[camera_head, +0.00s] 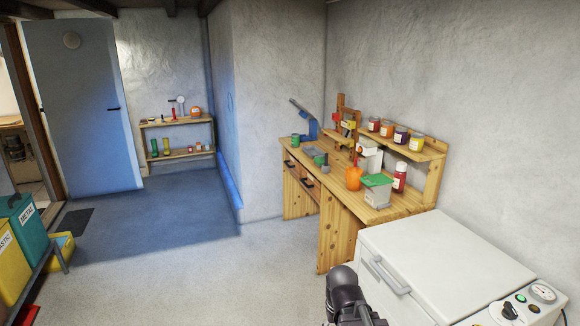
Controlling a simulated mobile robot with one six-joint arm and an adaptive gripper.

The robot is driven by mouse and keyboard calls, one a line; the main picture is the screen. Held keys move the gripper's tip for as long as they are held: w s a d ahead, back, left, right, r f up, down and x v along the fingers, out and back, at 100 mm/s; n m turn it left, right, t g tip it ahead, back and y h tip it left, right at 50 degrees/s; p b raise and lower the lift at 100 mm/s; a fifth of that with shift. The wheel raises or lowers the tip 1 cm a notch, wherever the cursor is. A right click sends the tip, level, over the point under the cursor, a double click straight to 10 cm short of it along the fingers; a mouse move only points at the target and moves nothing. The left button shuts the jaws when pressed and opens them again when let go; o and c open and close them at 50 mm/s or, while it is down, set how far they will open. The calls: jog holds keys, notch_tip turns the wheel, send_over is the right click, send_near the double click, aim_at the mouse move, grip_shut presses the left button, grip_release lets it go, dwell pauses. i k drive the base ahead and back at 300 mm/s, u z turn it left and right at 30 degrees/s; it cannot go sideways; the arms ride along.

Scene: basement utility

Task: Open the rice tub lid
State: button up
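A pale tub with a green lid (377,180) stands near the front right end of the wooden workbench; it may be the rice tub, but no label can be read. Its lid lies over the top, and I cannot tell how tightly it is seated. A dark part of my arm shows at the bottom centre, in front of the white chest and well apart from the tub. The fingers of my gripper are not visible.
The workbench (340,225) carries an orange jug (354,178), a red bottle (399,178) and a shelf of several jars. A white chest (440,262) with a handle stands at the right front. Floor (215,275) is clear at centre left; recycling bins stand far left.

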aim_at(379, 179)
jog(key=u, duration=0.2)
jog(key=i, duration=1.15)
jog(key=u, duration=0.15)
